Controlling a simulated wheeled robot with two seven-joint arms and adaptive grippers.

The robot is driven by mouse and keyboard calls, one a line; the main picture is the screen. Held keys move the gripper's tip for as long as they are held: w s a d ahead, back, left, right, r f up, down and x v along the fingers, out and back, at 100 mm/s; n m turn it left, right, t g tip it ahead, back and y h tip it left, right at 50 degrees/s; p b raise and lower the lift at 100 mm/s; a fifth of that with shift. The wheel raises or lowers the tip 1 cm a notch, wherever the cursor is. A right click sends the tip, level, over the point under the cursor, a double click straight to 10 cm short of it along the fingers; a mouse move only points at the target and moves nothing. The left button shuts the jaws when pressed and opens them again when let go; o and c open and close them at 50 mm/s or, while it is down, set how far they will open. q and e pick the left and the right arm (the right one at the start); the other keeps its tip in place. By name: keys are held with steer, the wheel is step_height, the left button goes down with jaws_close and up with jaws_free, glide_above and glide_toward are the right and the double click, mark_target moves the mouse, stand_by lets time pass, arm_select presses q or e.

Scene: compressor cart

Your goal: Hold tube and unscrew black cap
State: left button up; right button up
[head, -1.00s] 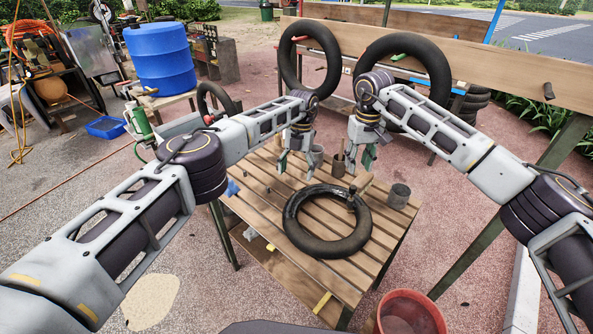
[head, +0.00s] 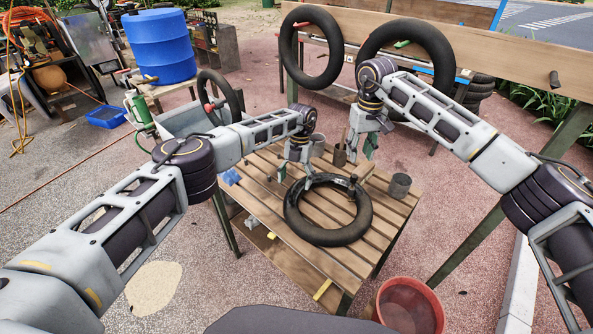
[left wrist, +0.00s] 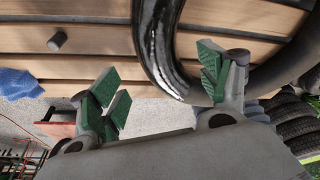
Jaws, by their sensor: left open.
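The black inner tube (head: 330,237) lies flat on the slatted wooden table (head: 265,222). A short upright valve stem (head: 353,184) stands on its far right part; its cap is too small to make out. My left gripper (head: 293,176) is open and pointing down at the tube's far left edge. In the left wrist view, its green-padded fingers (left wrist: 160,92) are apart, and the tube (left wrist: 160,45) runs close to the right finger, seemingly ungripped. My right gripper (head: 362,146) hangs above and behind the valve, fingers apart and empty.
A small dark cylinder (left wrist: 57,40) and a blue cloth (left wrist: 18,84) are on the left. A red bucket (head: 410,306) stands in front.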

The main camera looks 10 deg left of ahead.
mark_target(295, 190)
arm_select(q)
steer(key=shift+x, duration=3.05)
steer(key=c, duration=1.3)
